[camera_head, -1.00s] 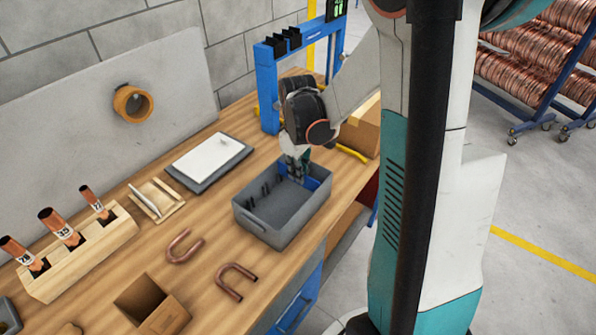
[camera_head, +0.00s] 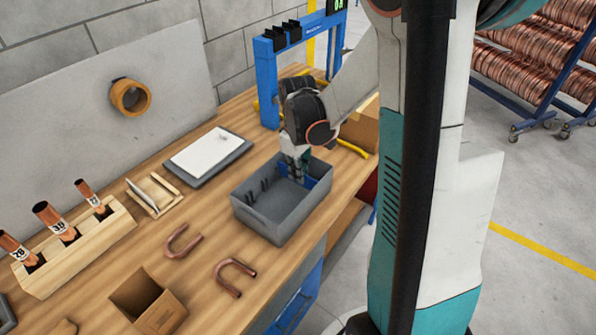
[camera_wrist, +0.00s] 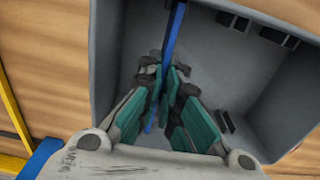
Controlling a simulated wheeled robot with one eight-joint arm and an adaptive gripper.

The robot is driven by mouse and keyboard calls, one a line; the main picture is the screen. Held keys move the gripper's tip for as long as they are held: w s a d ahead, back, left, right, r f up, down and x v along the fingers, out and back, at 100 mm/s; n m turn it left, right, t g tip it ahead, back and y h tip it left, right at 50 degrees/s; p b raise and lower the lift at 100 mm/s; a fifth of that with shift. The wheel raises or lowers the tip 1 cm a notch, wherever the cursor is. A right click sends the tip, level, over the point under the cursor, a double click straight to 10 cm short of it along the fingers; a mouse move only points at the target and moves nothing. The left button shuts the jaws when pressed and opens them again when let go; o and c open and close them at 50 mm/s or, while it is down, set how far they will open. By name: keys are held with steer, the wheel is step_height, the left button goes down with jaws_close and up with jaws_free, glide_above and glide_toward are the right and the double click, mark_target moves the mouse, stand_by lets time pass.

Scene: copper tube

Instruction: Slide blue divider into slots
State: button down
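The grey bin (camera_head: 272,226) stands on the wooden bench. Dark slot ribs show on its inner left side (camera_head: 265,188) and on its walls in the wrist view (camera_wrist: 277,36). My gripper (camera_head: 297,178) reaches down into the bin near its far end. The blue divider (camera_head: 320,184) is inside the bin beside the fingers. In the wrist view the divider (camera_wrist: 174,38) shows as a thin blue edge running between the teal finger pads of my gripper (camera_wrist: 166,88), which are closed on it. Its lower edge is hidden, so I cannot tell whether it sits in any slot.
A blue frame (camera_head: 268,85) stands behind the bin, with a cardboard box (camera_head: 360,132) to its right. A grey tray with a white sheet (camera_head: 205,150), bent copper tubes (camera_head: 235,278) and a wooden tube holder (camera_head: 75,255) occupy the left and front bench.

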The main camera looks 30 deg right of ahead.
steer(key=shift+f+b, duration=0.95)
steer(key=shift+f, duration=0.25)
steer(key=c, duration=1.7)
jaws_free()
steer(key=shift+r, duration=0.1)
step_height(320, 180, up, 12)
steer(key=shift+f, duration=0.1)
